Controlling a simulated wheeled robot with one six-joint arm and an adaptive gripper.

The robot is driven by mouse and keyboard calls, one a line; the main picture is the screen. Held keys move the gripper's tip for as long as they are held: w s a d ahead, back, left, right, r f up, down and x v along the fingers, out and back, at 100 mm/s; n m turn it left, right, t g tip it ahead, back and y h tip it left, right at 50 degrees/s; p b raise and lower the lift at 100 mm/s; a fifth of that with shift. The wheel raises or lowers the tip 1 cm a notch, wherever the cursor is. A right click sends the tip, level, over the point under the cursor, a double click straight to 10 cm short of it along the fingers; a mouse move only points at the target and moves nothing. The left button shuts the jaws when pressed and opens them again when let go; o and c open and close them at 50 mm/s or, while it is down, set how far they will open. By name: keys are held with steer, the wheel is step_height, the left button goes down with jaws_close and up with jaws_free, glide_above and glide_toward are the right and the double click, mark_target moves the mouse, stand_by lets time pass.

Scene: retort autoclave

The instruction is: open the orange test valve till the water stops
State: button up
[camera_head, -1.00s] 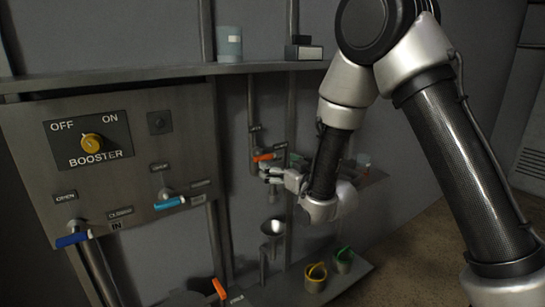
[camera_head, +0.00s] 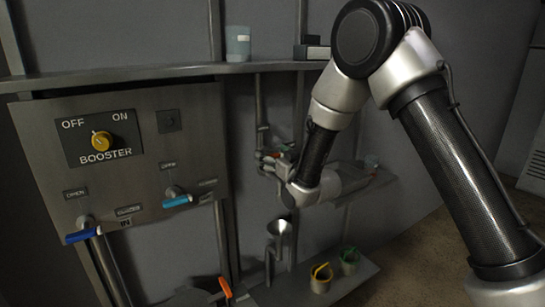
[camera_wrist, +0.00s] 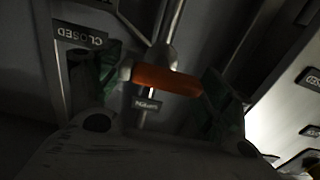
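The orange valve handle (camera_wrist: 167,80) lies crosswise in the wrist view, between the two dark green finger pads of my gripper (camera_wrist: 160,90). The pads stand apart on either side of it, so the gripper looks open; I cannot tell whether either pad touches it. A plate reading CLOSED (camera_wrist: 80,36) is upside down at the left of that view. In the head view my gripper (camera_head: 272,160) is at the pipe under the shelf and mostly hides the valve. A metal funnel (camera_head: 280,228) is below it. I cannot make out any water stream.
A panel with a yellow booster knob (camera_head: 101,140) and blue (camera_head: 82,236) and cyan (camera_head: 177,201) handles is to the left. A shelf (camera_head: 150,74) runs above. Yellow (camera_head: 320,278) and green (camera_head: 348,261) pots stand low on a ledge. Another orange handle (camera_head: 225,287) is at lower left.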

steer(key=c, duration=0.4)
steer(key=shift+c, duration=0.2)
steer(key=shift+n, duration=0.3)
steer(key=n, duration=0.8)
steer(key=shift+s+a+f, duration=0.1)
steer(key=shift+s+a, duration=0.05)
steer(key=n, duration=0.4)
steer(key=shift+f, duration=0.1)
steer(key=n, duration=0.5)
steer(key=shift+a+f, duration=0.1)
steer(key=shift+f, duration=0.05)
steer(key=shift+n, duration=0.3)
